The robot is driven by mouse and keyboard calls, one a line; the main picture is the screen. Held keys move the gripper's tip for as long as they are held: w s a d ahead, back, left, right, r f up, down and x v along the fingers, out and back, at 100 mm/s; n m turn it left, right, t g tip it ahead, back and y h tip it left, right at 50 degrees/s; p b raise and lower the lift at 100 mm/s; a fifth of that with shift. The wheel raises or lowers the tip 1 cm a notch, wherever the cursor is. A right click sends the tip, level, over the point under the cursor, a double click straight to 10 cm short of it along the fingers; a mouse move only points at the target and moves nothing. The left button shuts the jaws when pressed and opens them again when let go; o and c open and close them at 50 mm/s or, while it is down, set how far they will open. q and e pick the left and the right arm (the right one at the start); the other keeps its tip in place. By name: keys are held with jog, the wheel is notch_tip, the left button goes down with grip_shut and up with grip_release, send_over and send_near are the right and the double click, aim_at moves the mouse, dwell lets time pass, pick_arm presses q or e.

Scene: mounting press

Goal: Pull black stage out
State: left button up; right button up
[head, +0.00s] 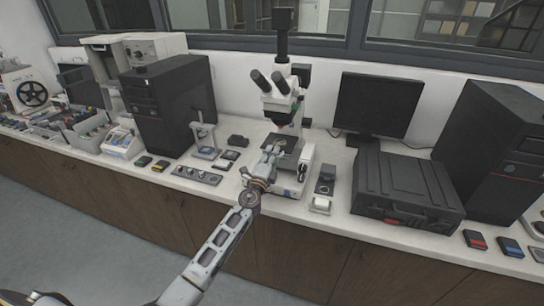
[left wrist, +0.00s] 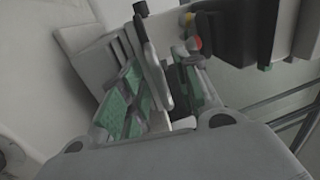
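The microscope (head: 283,92) stands on the white bench, with a dark flat stage (head: 289,141) below its objectives. My left gripper (head: 272,151) reaches in from the front, at the stage's near left edge. In the left wrist view the green-padded fingers (left wrist: 160,95) stand on either side of a grey and dark part of the microscope. I cannot tell whether they touch or grip it. A black block (left wrist: 235,32) shows beyond the fingertips at the upper right. My right gripper is out of view.
A black case (head: 405,188) and a monitor (head: 380,104) stand right of the microscope. A small dark holder (head: 325,180) sits close to its base. A black tower (head: 170,103) and a grey strip tray (head: 196,175) are to the left.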

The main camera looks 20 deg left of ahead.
pick_arm(q)
grip_shut()
jog(key=shift+s, duration=0.15)
jog(key=s, duration=0.8)
jog(key=shift+a, duration=0.25)
dwell(0.3)
jog(key=shift+o, duration=0.4)
grip_release()
jog(key=shift+s+d, duration=0.1)
jog(key=shift+s, duration=0.1)
